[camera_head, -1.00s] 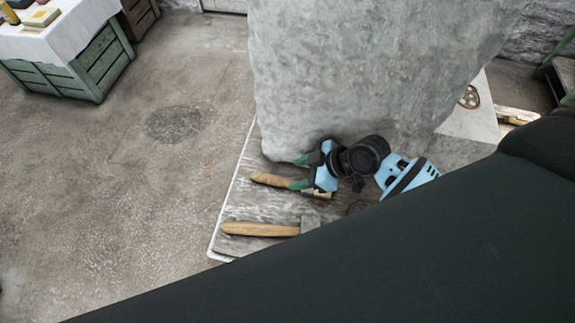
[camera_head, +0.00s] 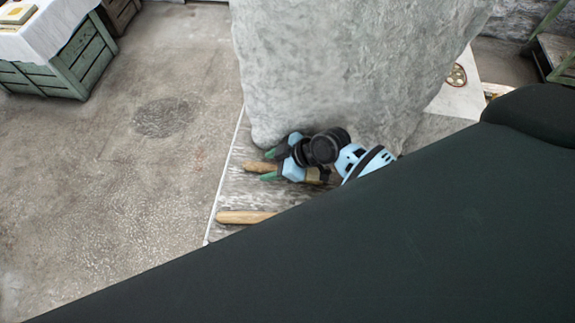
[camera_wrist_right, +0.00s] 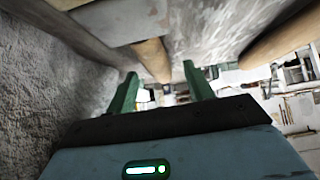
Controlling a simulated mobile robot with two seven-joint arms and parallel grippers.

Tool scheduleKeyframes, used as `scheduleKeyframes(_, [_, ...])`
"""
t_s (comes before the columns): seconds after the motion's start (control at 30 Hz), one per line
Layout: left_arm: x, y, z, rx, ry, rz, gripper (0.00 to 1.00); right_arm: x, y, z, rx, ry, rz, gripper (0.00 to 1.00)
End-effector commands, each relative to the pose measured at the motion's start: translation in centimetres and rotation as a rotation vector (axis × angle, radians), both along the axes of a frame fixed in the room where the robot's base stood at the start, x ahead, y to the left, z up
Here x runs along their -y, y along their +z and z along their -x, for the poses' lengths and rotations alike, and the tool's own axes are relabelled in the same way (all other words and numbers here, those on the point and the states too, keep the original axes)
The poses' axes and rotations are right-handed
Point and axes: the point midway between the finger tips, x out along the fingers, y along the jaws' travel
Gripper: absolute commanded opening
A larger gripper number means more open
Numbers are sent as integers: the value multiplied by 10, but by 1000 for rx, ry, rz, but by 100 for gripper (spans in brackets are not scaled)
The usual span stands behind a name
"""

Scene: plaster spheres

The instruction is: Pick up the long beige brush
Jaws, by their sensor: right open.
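The beige brush (camera_head: 258,167) lies on a weathered grey board at the foot of a big plaster mass. My right gripper (camera_head: 270,166) is over it, with its green fingers open and apart on either side of the handle in the head view. The far end of the brush is mostly hidden under the gripper. In the right wrist view the brush handle (camera_wrist_right: 152,60) shows beyond and between the open fingers (camera_wrist_right: 162,90). I cannot tell whether the fingers touch it. My left gripper is not in view.
A wooden-handled tool (camera_head: 243,217) lies nearer on the same board (camera_head: 228,190); my dark arm covers its other end. The rough plaster mass (camera_head: 330,70) stands close behind the gripper. A green crate table (camera_head: 75,65) is at the far left. The floor (camera_head: 120,190) between is clear.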

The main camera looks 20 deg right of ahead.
Motion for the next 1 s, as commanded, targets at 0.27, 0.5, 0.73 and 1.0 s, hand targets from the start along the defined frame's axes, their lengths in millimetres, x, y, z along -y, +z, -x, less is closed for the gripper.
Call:
scheduleKeyframes(0.27, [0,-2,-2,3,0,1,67,-8,-11,-6,1,0,2,52])
scheduleKeyframes(0.5, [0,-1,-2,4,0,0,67,-7,-11,-5,0,0,2,38])
scheduleKeyframes(0.73, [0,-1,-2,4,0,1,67,-7,-11,-5,0,0,2,8])
scheduleKeyframes(1.0, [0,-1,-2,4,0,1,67,-7,-10,-5,1,0,2,4])
